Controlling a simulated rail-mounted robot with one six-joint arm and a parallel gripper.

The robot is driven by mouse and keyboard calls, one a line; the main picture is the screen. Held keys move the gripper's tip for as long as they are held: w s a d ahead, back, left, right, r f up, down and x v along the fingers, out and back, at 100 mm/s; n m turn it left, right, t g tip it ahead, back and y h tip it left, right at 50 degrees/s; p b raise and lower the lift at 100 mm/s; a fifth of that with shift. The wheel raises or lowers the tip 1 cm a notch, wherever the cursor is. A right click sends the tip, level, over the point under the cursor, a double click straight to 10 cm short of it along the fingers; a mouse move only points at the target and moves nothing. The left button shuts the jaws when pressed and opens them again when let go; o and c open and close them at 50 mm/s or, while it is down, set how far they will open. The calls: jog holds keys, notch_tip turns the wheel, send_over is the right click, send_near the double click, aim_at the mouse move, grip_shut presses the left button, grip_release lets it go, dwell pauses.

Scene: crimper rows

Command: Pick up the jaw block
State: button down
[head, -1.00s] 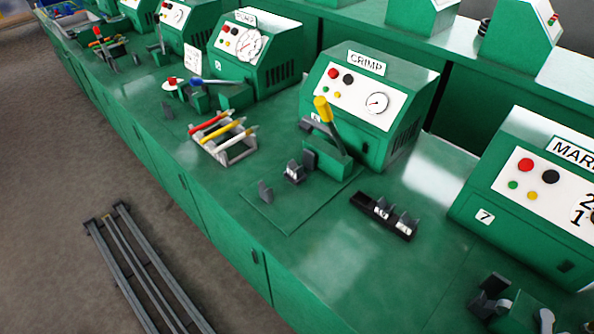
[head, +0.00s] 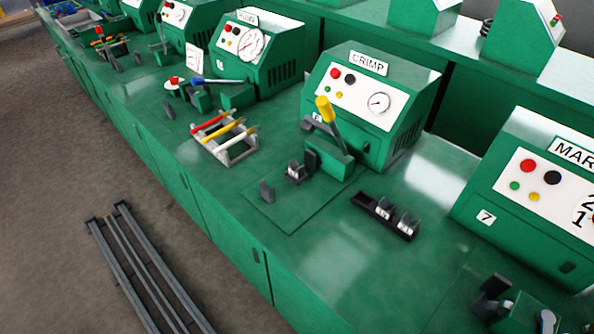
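The crimper (head: 370,100), a green console with a CRIMP sign, stands right of centre on the bench, with a yellow-handled lever (head: 325,110) in front. A small grey block with a white label (head: 297,171) sits below the lever, touching or close to its dark upright part. Two similar grey blocks with white labels, one (head: 383,208) left of the other (head: 406,224), sit in a black tray (head: 360,199) to the right. Their labels are too small to read surely. A dark upright piece (head: 266,191) stands at the mat's left side. My gripper is not in view.
A grey rack (head: 226,150) with red, yellow and white-tipped handles stands left of the crimper. The MARK console (head: 530,190) is at right, a gauge console (head: 245,55) at left. Bare bench lies around the black tray. Grey rails (head: 145,270) run along the floor.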

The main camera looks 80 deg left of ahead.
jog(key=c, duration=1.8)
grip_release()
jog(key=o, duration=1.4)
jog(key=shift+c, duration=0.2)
